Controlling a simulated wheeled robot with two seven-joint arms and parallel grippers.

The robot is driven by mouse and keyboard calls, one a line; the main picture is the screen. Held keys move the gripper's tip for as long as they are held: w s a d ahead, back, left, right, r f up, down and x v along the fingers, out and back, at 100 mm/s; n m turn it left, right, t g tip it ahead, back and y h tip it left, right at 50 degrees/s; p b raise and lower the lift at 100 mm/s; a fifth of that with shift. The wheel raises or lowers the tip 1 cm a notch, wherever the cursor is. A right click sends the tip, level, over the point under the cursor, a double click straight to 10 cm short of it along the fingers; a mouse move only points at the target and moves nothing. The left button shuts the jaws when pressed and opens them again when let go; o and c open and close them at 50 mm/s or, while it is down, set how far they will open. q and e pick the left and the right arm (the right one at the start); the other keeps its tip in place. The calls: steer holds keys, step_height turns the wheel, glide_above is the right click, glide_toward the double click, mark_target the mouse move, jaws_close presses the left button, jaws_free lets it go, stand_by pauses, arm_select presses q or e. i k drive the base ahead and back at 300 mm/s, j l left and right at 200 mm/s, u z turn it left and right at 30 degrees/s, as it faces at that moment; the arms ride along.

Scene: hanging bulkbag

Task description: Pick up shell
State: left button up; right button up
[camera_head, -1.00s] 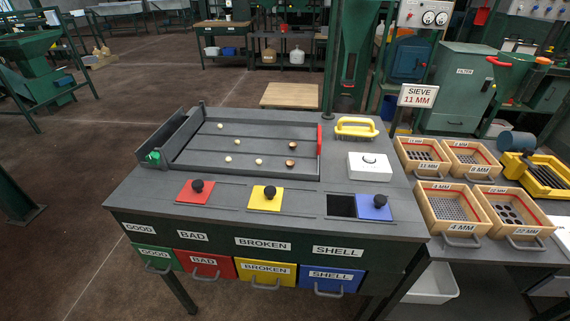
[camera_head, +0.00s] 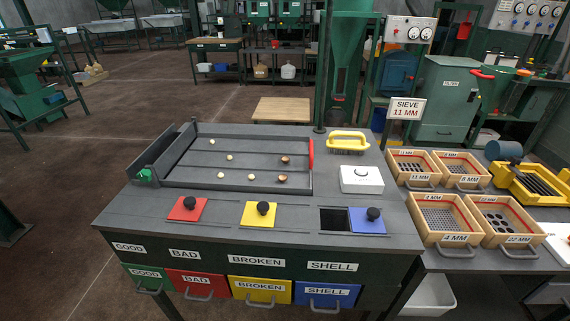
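Several small pieces lie on the dark sorting tray (camera_head: 190,178). Two are brown and darker, one brown piece (camera_head: 285,160) at the right and another brown piece (camera_head: 282,178) just in front of it. The others are pale, such as one pale piece (camera_head: 221,174) at front left. I cannot tell for sure which one is shell. The blue slide lid (camera_head: 367,221) with a black knob sits right of an open dark hole (camera_head: 334,220), above the SHELL label (camera_head: 332,266) and blue SHELL drawer (camera_head: 327,295). Neither of my grippers is in view.
A red lid (camera_head: 187,209) and yellow lid (camera_head: 259,215) cover their slots. A yellow brush (camera_head: 347,142) and white box (camera_head: 361,180) stand right of the tray. Wooden sieves (camera_head: 442,239) fill the right side table. Open floor lies to the left.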

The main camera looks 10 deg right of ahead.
mark_target(283, 177)
steer(key=k+j+z, duration=0.1)
steer(key=j+z, duration=0.2)
steer(key=z, duration=0.2)
steer(key=k+j+z, duration=0.2)
steer(key=z, duration=0.3)
steer(key=j, duration=0.1)
